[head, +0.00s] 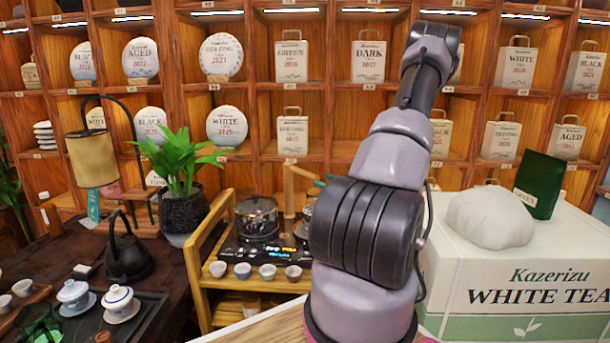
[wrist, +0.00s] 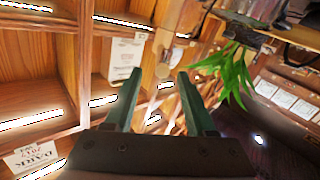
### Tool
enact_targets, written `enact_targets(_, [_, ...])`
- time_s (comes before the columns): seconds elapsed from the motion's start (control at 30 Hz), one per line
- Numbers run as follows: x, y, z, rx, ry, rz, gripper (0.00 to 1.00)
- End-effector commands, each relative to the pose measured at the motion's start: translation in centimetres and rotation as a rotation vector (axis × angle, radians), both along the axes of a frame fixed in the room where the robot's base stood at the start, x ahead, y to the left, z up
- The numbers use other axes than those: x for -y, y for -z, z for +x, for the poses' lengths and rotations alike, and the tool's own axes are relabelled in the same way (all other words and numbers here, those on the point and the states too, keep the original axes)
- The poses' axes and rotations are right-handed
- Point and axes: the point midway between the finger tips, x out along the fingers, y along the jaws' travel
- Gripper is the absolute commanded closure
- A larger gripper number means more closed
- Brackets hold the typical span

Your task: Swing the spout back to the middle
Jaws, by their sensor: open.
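A pale wooden spout (head: 290,190) stands at the back of the black hob unit in the head view, with an arm slanting right towards my arm. Its right end is partly hidden. In the wrist view, a blurred light wooden piece (wrist: 179,45), likely the spout, lies beyond the fingertips. My gripper (wrist: 158,76) has two green fingers apart with nothing held between them. In the head view my arm hides most of the gripper; small teal bits beside the spout may be its fingers. Contact with the spout cannot be told.
A glass kettle (head: 257,222) sits on the hob (head: 238,249), with small cups in front. A potted plant (head: 183,200) stands left and shows in the wrist view (wrist: 232,72). A white tea box (head: 455,270) stands right. Shelves (head: 262,90) fill the back.

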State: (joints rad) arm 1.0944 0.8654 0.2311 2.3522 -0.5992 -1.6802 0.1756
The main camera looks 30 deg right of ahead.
Motion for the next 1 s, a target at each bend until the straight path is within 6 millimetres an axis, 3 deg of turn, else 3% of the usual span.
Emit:
enact_targets(0.17, [-0.3,0.1,-0.1,0.04,-0.011,0.011,0.44])
enact_targets(0.7, [-2.0,0.1,8.7,0.039,-0.013,0.01,0.44])
enact_targets(1.0, [-2.2,0.1,10.1,0.038,-0.01,0.01,0.44])
